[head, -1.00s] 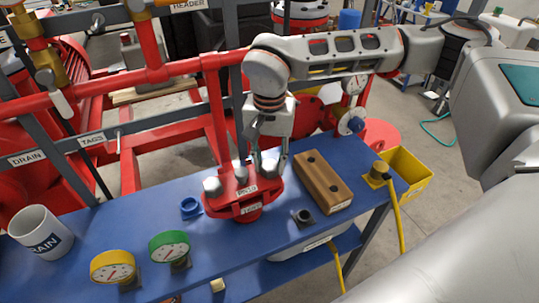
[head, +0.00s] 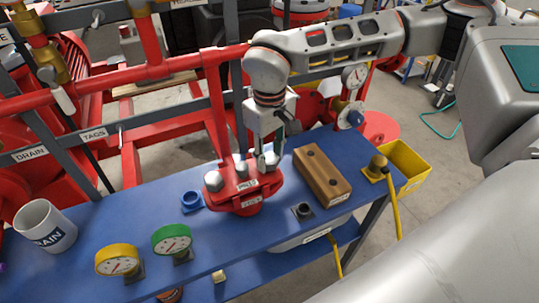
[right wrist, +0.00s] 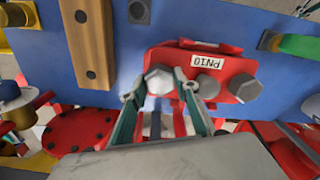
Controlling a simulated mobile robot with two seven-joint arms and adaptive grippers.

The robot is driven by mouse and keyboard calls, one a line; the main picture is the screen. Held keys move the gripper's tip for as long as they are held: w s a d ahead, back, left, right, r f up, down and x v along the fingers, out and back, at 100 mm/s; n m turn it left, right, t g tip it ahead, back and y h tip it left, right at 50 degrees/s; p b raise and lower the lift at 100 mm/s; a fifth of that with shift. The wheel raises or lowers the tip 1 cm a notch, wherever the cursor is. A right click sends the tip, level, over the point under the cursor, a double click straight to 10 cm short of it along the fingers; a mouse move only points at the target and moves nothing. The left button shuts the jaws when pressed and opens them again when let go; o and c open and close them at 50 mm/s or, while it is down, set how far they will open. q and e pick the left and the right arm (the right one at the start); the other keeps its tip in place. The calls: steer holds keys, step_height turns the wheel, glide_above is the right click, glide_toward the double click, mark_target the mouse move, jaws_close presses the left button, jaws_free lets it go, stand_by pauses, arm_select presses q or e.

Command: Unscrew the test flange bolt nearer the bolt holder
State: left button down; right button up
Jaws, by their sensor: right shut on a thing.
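The red test flange (head: 235,201), labelled PN10, stands on the blue bench and carries grey hex bolts. The far-left bolt (head: 212,181) is uncovered. My right gripper (head: 265,162) comes down from above on the flange's right end, on the side of the wooden bolt holder (head: 322,176). In the right wrist view its two fingers are shut on either side of the bolt head (right wrist: 159,79) nearer the holder. That bolt still sits at the flange. The holder shows two dark holes and no bolts in them. My left gripper is not in view.
A small black fitting (head: 302,210) stands in front of the holder. A blue ring (head: 191,200), a green gauge (head: 172,240), a yellow gauge (head: 117,260) and a white mug (head: 44,226) stand to the left. A yellow bin (head: 410,163) is at the right edge. Red pipework rises behind.

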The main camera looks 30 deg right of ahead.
steer(key=o, duration=1.2)
step_height(320, 180, up, 12)
